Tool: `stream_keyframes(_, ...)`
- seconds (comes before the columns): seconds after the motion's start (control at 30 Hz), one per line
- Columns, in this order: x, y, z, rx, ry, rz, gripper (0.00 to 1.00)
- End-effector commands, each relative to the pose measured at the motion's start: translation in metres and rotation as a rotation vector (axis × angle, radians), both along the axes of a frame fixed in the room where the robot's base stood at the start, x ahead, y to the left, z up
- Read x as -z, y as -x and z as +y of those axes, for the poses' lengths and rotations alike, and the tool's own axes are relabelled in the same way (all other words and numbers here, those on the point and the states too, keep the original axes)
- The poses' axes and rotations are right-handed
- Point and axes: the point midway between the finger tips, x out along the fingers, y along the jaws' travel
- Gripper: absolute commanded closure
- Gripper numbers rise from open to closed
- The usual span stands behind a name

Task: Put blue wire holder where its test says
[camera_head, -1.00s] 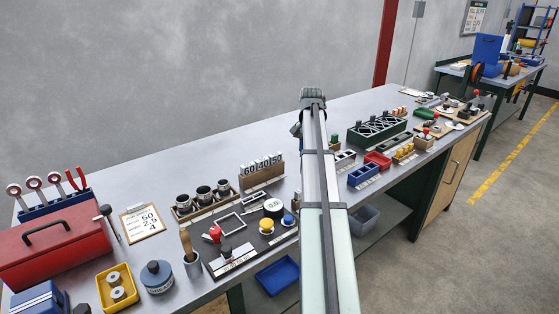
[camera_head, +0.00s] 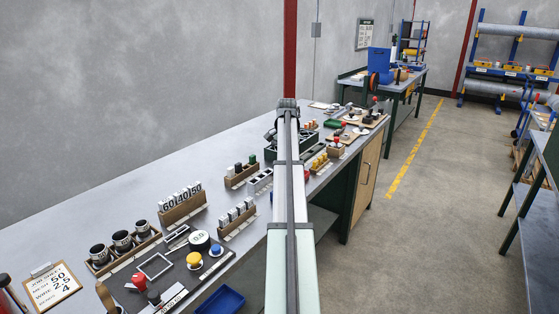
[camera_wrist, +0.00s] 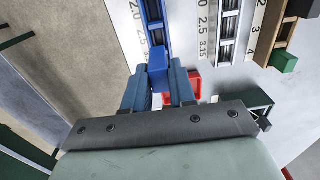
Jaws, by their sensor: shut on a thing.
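The blue wire holder (camera_wrist: 153,14) shows in the wrist view as a long, narrow blue rack with dark slots, beside a strip marked 2.0 and 2.5. My gripper (camera_wrist: 159,82) has its two blue fingers closed on a blue block at the rack's near end. I cannot tell whether the rack rests on the bench or is lifted. In the head view my arm covers the gripper and most of the holder; a small blue patch (camera_head: 273,197) shows at the arm's left edge.
A grey rack (camera_wrist: 230,28) and a brown rack (camera_wrist: 277,32) lie to the right in the wrist view. A red tray (camera_wrist: 194,84) is partly behind the right finger. On the bench, a job sheet (camera_head: 52,286) stands left. Bare bench (camera_head: 130,190) lies along the wall.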

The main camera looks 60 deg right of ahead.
Motion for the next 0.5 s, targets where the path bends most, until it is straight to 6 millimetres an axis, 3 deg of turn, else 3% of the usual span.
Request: stream_keyframes(0.5, 0.034, 0.000, 0.001, -0.001, -0.001, 0.000, 1.00)
